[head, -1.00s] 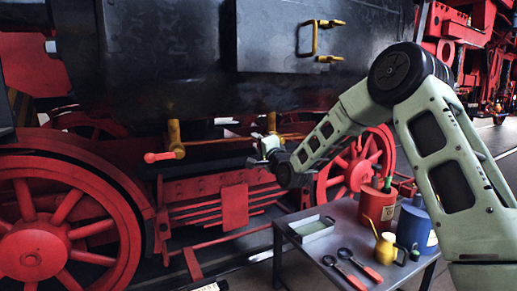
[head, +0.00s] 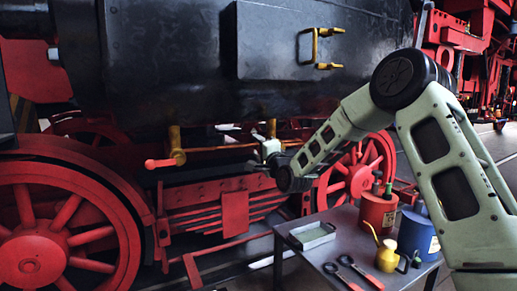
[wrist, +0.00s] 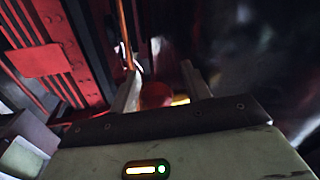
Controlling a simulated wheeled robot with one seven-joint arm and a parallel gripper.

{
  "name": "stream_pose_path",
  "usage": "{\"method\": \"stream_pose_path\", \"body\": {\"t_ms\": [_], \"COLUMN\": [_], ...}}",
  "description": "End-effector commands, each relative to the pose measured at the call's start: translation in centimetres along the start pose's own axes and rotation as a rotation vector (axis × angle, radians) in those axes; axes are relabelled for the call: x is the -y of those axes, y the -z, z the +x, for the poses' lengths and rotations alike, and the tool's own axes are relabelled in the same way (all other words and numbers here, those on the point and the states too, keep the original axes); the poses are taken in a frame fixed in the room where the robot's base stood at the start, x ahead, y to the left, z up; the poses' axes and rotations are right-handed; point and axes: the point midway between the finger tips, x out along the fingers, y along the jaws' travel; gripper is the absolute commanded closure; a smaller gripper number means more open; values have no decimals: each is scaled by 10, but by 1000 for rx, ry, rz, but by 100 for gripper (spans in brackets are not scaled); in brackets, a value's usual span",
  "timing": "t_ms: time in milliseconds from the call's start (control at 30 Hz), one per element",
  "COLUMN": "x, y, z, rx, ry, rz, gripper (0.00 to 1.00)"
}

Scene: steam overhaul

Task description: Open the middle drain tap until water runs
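A brass drain tap (head: 175,143) with a red handle (head: 160,163) hangs under the black cylinder at centre left in the head view. A second brass tap (head: 271,128) stands further right, partly hidden by my gripper (head: 264,150). In the wrist view my gripper's two fingers (wrist: 162,92) stand apart on either side of a round red handle end (wrist: 155,95). Yellow brass (wrist: 181,99) shows beside it, near the right finger. The fingers look open around the handle; contact is not clear. I see no running water.
A grey cart (head: 325,262) stands at lower right with a tray (head: 312,235), a red can (head: 378,212), a blue can (head: 416,232), a yellow oil can (head: 387,256) and red-handled tools (head: 361,272). Red wheels (head: 55,235) and frame parts lie close behind my gripper.

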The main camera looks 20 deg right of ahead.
Motion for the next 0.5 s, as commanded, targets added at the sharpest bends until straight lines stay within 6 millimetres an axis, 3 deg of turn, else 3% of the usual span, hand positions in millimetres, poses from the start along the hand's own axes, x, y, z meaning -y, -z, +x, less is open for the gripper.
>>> {"method": "stream_pose_path", "body": {"t_ms": [267, 500], "x": [-1, -2], "y": [0, 0], "z": [-16, -68], "rx": [1, 1], "ry": [-2, -4], "rz": [0, -1], "gripper": [52, 52]}}
